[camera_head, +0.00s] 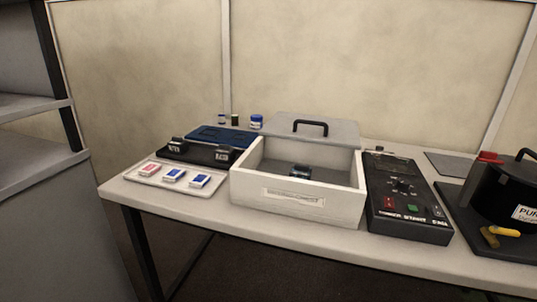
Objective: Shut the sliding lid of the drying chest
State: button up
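The drying chest (345,207) is a white box with a label on its front, standing at the middle of the table. Its grey sliding lid (345,134) is slid toward the back, so the front part of the chest is open. A black handle (311,123) stands on the lid. A small dark item (300,171) lies inside on the grey floor of the chest. My gripper is not in view.
Left of the chest are a white tray (152,180) with small packets, a black two-part holder (197,155) and a blue mat (222,136). A black control box (408,214) stands close on the right, then a dark pot (500,190). Small jars (256,121) stand behind.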

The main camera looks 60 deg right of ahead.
aim_at(331, 132)
jog(key=z, duration=1.35)
